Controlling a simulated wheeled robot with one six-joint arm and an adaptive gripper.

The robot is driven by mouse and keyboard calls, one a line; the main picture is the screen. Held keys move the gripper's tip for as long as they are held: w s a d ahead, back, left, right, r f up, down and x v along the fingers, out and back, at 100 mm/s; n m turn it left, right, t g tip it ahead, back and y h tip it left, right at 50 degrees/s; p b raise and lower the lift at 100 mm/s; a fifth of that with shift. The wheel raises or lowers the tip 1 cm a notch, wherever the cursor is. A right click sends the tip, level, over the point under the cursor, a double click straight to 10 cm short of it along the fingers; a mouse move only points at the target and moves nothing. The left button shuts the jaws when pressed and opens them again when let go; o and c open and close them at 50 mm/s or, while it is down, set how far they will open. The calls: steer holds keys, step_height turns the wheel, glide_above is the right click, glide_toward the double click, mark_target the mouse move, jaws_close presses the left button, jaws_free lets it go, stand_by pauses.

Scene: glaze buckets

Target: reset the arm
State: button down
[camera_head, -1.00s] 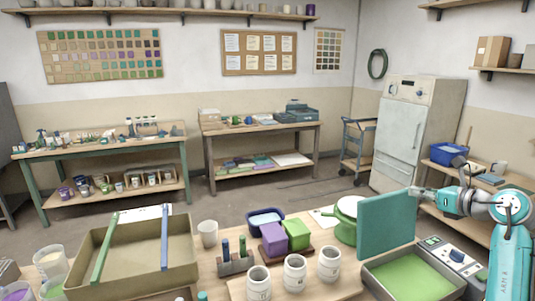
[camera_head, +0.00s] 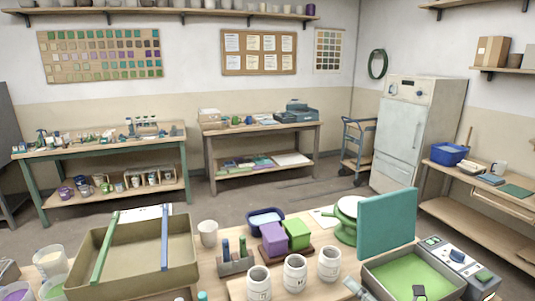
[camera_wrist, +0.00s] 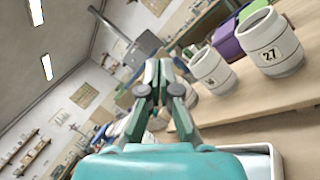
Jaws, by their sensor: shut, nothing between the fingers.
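My gripper (camera_wrist: 158,68) shows in the wrist view with its two dark fingers together and nothing between them. The view is tilted. White jars stand on a wooden board to the right of the fingers, one marked 27 (camera_wrist: 275,45) and one nearer the fingers (camera_wrist: 212,70). The fingers are apart from the jar marked 27; whether they clear the nearer one is hard to tell. In the head view a small grey piece at the bottom edge may be part of my arm; the gripper cannot be made out there.
In the head view, several white jars (camera_head: 296,274) stand at the bench front. A tan basin (camera_head: 130,262) with two bars is on the left. A green-filled tray (camera_head: 412,276) and a teal panel (camera_head: 387,223) are on the right. Purple (camera_head: 274,240) and green (camera_head: 297,235) blocks sit behind the jars.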

steer(key=s+a+f+m+t+h, duration=0.2)
steer(key=s+f+m+t+h, duration=0.1)
steer(key=s+m, duration=0.6)
steer(key=s+a+f+m+t+h, duration=0.2)
steer(key=s+a+f+m+t, duration=0.3)
steer(key=s, duration=0.6)
steer(key=s+d+f+m+g+h, duration=0.2)
steer(key=s+m+g+h, duration=0.2)
steer(key=s+m, duration=0.6)
steer(key=s+d+f+m+g+h, duration=0.2)
steer(key=s+m+g+h, duration=0.2)
steer(key=s+m, duration=0.6)
steer(key=s+g, duration=0.1)
steer(key=s, duration=0.6)
steer(key=shift+s+d, duration=0.15)
steer(key=shift+d, duration=0.25)
steer(key=shift+d, duration=0.1)
